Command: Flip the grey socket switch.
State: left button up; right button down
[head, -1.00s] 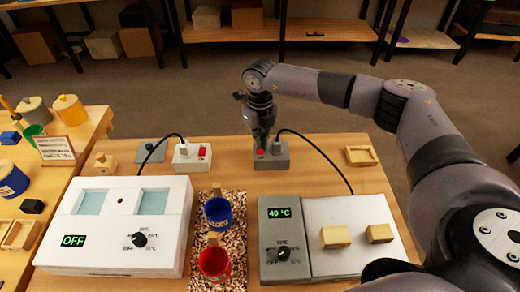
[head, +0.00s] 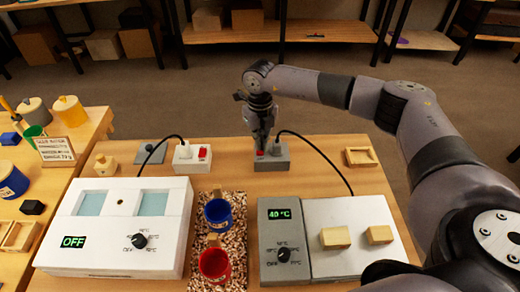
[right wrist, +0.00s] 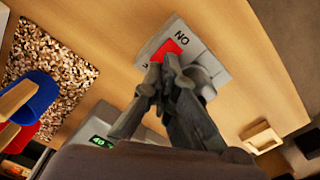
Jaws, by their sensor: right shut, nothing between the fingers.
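The grey socket (head: 280,160) stands on the bench behind the grey heater unit, with a black cable plugged into it. Its red switch (head: 260,153) is on the left part of its top. My right gripper (head: 262,142) is shut and empty, pointing down at the switch. In the right wrist view the shut fingertips (right wrist: 164,68) are over or against the red switch (right wrist: 168,49); whether they touch I cannot tell. Lettering "NO" shows on the grey socket (right wrist: 196,45) beside the switch. My left gripper is not in view.
A white socket (head: 184,157) with a red switch stands to the left. The grey heater unit (head: 270,209) reads 40 °C, and the white box (head: 115,262) reads OFF. A blue cup (head: 218,214) and red cup (head: 214,265) stand between them. A wooden tray (head: 361,157) lies to the right.

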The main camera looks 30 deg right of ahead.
aim_at(260, 153)
jog(key=shift+f+b, duration=0.85)
jog(key=shift+f, duration=0.4)
dwell(0.6)
jog(key=shift+s+r, duration=0.1)
jog(key=shift+r, duration=0.05)
jog(key=shift+r+p, duration=0.8)
jog(key=shift+r, duration=0.1)
jog(key=shift+r+p, duration=1.6)
jog(key=shift+r, duration=0.95)
jog(key=shift+f, duration=0.15)
